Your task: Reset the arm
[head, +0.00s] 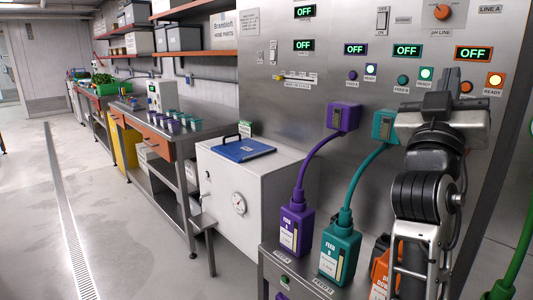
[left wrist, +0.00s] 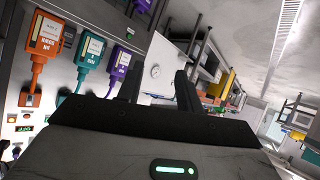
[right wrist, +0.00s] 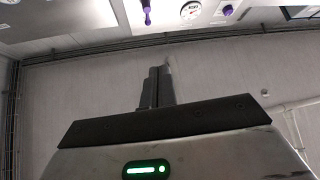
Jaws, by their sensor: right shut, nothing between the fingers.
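A purple bottle (head: 296,232) and a teal bottle (head: 341,252) stand on a low stand, hoses attached. The left floor (head: 110,200) is clear.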

